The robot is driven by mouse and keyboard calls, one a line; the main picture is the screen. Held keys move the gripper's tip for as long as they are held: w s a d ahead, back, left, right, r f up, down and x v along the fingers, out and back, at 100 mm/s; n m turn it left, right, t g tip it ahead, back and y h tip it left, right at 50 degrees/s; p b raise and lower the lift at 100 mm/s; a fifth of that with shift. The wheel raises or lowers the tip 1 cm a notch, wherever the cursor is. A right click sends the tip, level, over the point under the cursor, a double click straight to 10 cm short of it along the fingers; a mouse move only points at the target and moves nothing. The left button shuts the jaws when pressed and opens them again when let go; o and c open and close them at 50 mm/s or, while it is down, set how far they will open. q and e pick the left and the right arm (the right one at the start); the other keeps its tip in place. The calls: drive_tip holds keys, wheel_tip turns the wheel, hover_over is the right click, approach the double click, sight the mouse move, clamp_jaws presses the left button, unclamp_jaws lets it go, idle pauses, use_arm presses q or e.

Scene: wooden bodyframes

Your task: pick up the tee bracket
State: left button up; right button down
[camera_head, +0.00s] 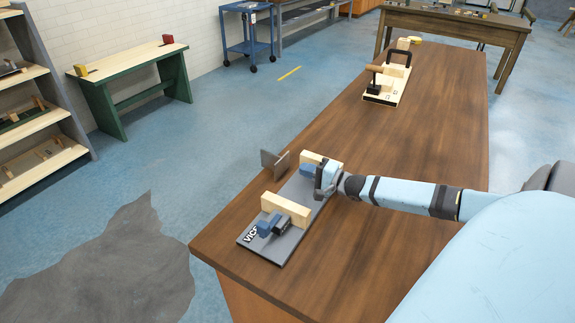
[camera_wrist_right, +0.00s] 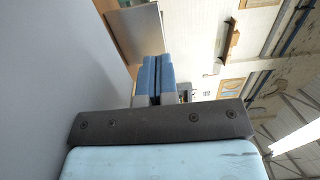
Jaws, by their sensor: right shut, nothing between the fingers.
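A flat grey metal plate, which looks like the tee bracket (camera_head: 274,163), stands upright near the left edge of the brown table. It also shows in the right wrist view (camera_wrist_right: 137,33), beyond the fingertips. My right gripper (camera_head: 309,170) has its blue fingers shut and empty, pointing left toward the bracket and apart from it. The closed fingers show in the right wrist view (camera_wrist_right: 152,76). It is low over the far end of a grey vice board, beside a wooden block (camera_head: 318,160). My left gripper is not in view.
The grey vice board (camera_head: 294,232) lies on the brown table (camera_head: 370,200), with another wooden block (camera_head: 286,209) and a blue and dark clamp part (camera_head: 270,225). A light fixture board (camera_head: 386,90) stands farther back. The table's right side is clear.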

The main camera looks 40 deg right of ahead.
sight(281, 161)
drive_tip(key=x, duration=0.6)
drive_tip(key=shift+w+a, duration=0.1)
drive_tip(key=shift+w, duration=0.2)
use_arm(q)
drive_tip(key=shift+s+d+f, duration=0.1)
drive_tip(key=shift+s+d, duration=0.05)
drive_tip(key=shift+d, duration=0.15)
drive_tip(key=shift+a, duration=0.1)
use_arm(e)
drive_tip(key=shift+w+f+b, duration=0.1)
drive_tip(key=shift+w+b, duration=0.15)
drive_tip(key=shift+b, duration=0.2)
drive_tip(key=shift+b+x, duration=0.55)
drive_tip(key=shift+x, duration=0.3)
drive_tip(key=shift+w+a+b, duration=0.25)
drive_tip(key=shift+w+b, duration=0.15)
drive_tip(key=shift+w, duration=0.2)
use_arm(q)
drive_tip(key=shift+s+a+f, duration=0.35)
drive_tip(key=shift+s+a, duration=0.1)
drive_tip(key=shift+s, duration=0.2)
